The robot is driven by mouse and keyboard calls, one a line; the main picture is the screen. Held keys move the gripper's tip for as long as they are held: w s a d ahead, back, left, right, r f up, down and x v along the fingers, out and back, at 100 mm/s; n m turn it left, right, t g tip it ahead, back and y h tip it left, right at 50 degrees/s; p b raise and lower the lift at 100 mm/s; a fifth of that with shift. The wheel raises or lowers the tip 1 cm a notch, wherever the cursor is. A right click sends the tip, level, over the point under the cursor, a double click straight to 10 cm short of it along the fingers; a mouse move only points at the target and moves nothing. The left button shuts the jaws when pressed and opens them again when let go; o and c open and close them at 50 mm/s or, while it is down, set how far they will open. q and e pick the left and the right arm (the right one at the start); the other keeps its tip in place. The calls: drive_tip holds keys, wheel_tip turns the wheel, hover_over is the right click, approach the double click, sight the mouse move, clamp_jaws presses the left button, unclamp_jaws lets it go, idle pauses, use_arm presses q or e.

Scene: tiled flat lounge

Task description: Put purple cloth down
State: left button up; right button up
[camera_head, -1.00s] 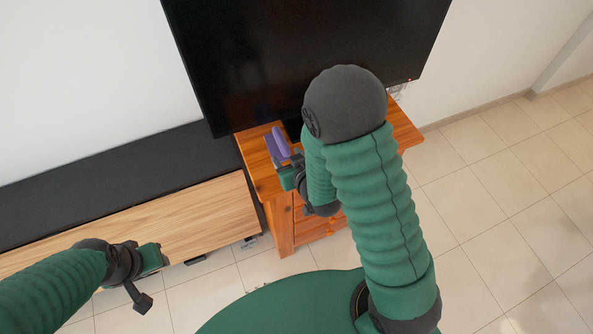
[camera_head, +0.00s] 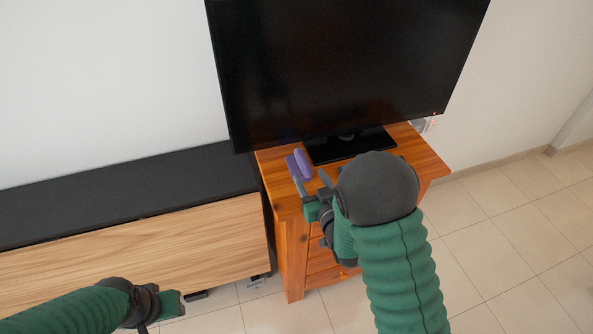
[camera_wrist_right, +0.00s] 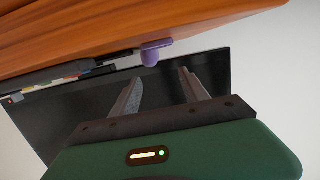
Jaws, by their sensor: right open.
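The purple cloth (camera_head: 303,164) is a small folded-looking purple piece on the left part of the wooden cabinet top (camera_head: 418,158), left of the TV stand. My right gripper (camera_head: 311,182) is open just in front of it. In the right wrist view, the cloth (camera_wrist_right: 152,55) shows at the wood's edge, beyond and between the two spread, empty fingertips (camera_wrist_right: 160,78). I cannot tell its full shape. My left gripper (camera_head: 178,303) is at the lower left, in front of the low bench, away from the cloth; its jaws are unclear.
A large black TV (camera_head: 345,70) stands on the cabinet, close behind the cloth. A long low bench with a black top (camera_head: 120,195) adjoins the cabinet on the left. Tiled floor (camera_head: 510,245) is free on the right.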

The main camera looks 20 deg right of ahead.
sight(305, 163)
drive_tip(key=w, duration=0.1)
drive_tip(key=w+d+f, duration=0.1)
drive_tip(key=w, duration=0.1)
drive_tip(key=w+d, duration=0.1)
drive_tip(key=w, duration=0.1)
drive_tip(key=shift+w+f, duration=0.1)
drive_tip(key=shift+f, duration=0.05)
drive_tip(key=w, duration=0.2)
drive_tip(key=shift+w+a+f, duration=0.2)
drive_tip(key=shift+w+a, duration=0.15)
drive_tip(key=shift+w, duration=0.05)
drive_tip(key=shift+w+a, duration=0.35)
drive_tip(key=shift+a, duration=0.05)
drive_tip(key=shift+s+d, duration=0.1)
drive_tip(key=shift+c, duration=1)
drive_tip(key=shift+d+f, duration=0.1)
drive_tip(key=shift+d, duration=0.25)
drive_tip(key=c, duration=0.7)
clamp_jaws()
use_arm(q)
drive_tip(key=shift+w+d+r, duration=0.1)
drive_tip(key=shift+d, duration=0.5)
use_arm(e)
drive_tip(key=shift+a, duration=0.2)
